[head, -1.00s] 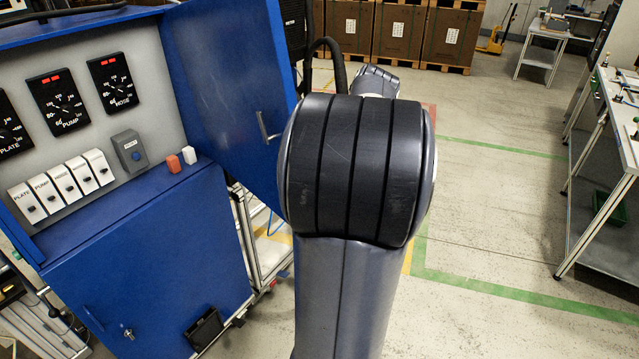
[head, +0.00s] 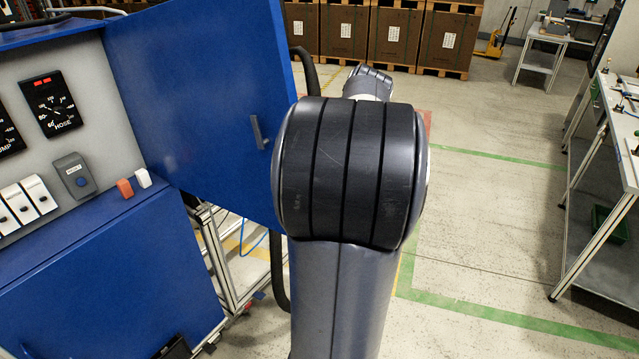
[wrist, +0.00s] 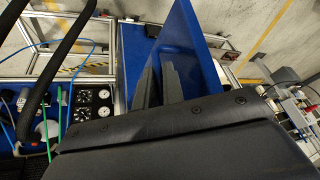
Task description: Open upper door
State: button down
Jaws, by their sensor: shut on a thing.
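The blue upper door (head: 195,100) stands open on the right side of the blue cabinet, with its inner face and a small dark handle (head: 258,132) toward the head camera. My arm covers its free edge there and hides my gripper. In the wrist view my gripper's two dark fingers (wrist: 160,83) lie close together against the blue door (wrist: 196,50).
The cabinet's panel with gauges and switches (head: 30,205) shows at left, above the closed blue lower front (head: 130,280). A metal frame (head: 225,250) stands behind the door. A workbench (head: 625,130) is at right; the floor between is clear.

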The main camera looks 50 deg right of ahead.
jog(key=c, duration=1.5)
grip_release()
jog(key=shift+w, duration=0.15)
jog(key=shift+c, duration=0.2)
jog(key=v, duration=1)
jog(key=shift+r, duration=0.35)
jog(key=shift+d+f, duration=0.1)
jog(key=x, duration=1)
jog(key=shift+f, duration=0.3)
